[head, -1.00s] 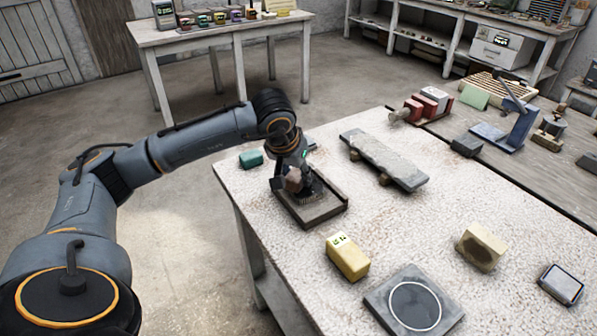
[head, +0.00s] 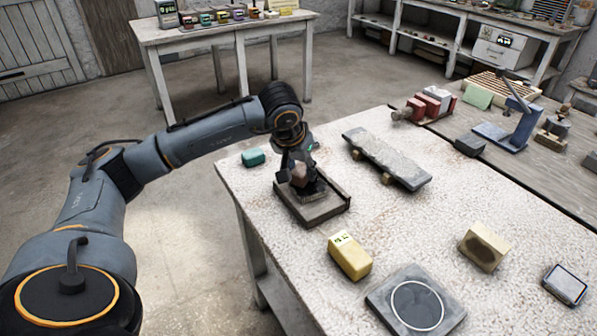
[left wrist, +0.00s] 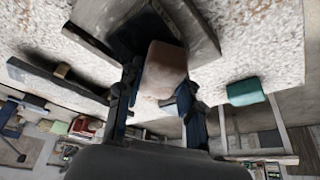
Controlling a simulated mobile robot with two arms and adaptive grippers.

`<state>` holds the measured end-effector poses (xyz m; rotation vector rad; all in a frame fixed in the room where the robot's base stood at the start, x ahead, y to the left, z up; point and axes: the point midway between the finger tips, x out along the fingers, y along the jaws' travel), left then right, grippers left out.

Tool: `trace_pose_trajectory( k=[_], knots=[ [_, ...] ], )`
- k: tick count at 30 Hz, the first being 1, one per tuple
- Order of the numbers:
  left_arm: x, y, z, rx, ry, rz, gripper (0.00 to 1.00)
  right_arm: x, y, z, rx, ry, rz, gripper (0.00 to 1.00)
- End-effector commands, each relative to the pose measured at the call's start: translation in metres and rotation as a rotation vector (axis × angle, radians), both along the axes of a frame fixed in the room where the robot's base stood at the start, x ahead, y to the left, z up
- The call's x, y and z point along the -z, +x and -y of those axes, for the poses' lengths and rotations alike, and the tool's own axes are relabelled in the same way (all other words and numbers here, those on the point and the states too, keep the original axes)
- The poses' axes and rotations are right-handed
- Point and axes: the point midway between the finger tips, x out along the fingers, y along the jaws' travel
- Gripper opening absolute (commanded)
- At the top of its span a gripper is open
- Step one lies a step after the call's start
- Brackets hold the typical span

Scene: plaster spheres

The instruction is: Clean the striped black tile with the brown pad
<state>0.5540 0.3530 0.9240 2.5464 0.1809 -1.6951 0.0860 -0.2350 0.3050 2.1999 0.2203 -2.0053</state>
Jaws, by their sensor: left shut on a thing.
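My left gripper (head: 300,178) is shut on the brown pad (left wrist: 165,70), a rounded pinkish-brown block that also shows between the fingers in the head view. The pad is over a dark tile (left wrist: 137,36) lying in a shallow dark tray (head: 322,212) at the table's left edge. The gripper and pad hide much of the tile, and I cannot make out its stripes clearly now. I cannot tell whether the pad touches it. My right gripper is not in view.
A teal block (head: 253,157) lies behind the tray. A grey slab (head: 388,158) on supports stands to its right. Nearer are a yellow block (head: 349,257), a square plate with a ringed black disc (head: 417,306), and a beige block (head: 484,247). The table middle is clear.

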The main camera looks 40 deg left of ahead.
Motion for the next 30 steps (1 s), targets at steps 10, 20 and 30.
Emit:
trace_pose_trajectory(
  k=[10,20,30],
  knots=[
    [0.0,0.005,0.0,0.002,0.001,0.0,0.01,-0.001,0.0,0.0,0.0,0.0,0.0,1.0],
    [-0.014,-0.01,0.001,0.002,0.0,0.001,0.01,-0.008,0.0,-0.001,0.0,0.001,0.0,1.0],
    [-0.015,-0.013,0.002,0.001,0.0,0.001,0.01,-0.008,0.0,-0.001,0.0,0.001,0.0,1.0]
  ],
)
